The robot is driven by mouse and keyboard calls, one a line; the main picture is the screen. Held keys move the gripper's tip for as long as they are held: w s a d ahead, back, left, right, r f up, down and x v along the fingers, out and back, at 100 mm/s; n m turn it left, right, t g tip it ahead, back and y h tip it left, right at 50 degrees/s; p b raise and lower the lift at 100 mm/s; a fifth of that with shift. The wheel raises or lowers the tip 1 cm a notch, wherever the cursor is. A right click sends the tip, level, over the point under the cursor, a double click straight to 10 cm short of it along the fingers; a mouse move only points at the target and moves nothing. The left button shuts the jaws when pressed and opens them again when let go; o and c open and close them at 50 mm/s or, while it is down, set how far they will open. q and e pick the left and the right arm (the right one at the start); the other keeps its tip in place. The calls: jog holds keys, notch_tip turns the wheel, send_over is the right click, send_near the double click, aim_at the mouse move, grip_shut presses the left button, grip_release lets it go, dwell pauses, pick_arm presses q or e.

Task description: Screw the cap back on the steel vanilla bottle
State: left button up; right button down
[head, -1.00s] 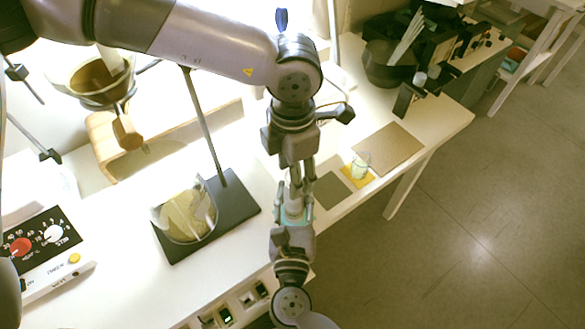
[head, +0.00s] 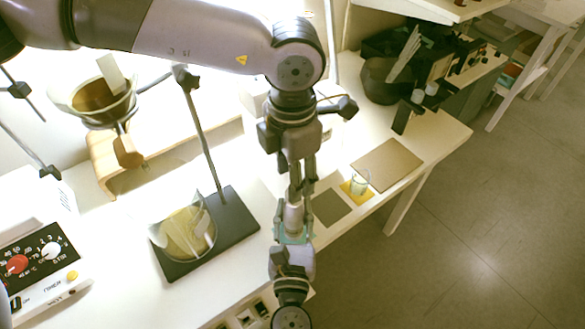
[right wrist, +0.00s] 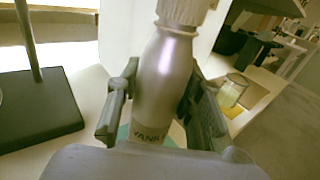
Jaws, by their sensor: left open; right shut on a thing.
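The steel vanilla bottle (right wrist: 164,85) stands upright in the right wrist view, its dark label partly hidden low down. In the head view the bottle (head: 293,216) shows just below my left gripper. A pale ribbed cap (right wrist: 184,10) sits at the top of its neck, cut by the frame edge; I cannot tell how tight it is. My right gripper (right wrist: 157,112) is shut on the bottle's body, one finger on each side. My left gripper (head: 301,203) points down from above, open, with its fingers around the bottle's top. A teal mat (head: 281,238) shows beneath the bottle.
A grey square mat (head: 331,207), a glass beaker (head: 360,183) on a yellow mat and a brown board (head: 387,165) lie to the right. A black stand base (head: 235,220) with a round glass dish (head: 186,232) is left. A hotplate stirrer (head: 45,262) stands far left.

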pick_arm(q)
jog(key=n, duration=0.4)
jog(key=shift+r, duration=0.4)
jog(key=n, duration=0.3)
jog(key=r+n, duration=0.1)
jog(key=n, duration=0.2)
jog(key=shift+d, duration=0.1)
jog(key=n, duration=0.4)
jog(key=shift+w+r, duration=0.1)
jog(key=shift+r, duration=0.15)
jog(key=n, duration=0.2)
jog(key=r+n, duration=0.1)
jog(key=n, duration=0.2)
send_over(294, 216)
jog(key=w, duration=0.2)
notch_tip(294, 216, down, 8)
jog(key=shift+f, duration=0.1)
jog(key=shift+c, duration=0.4)
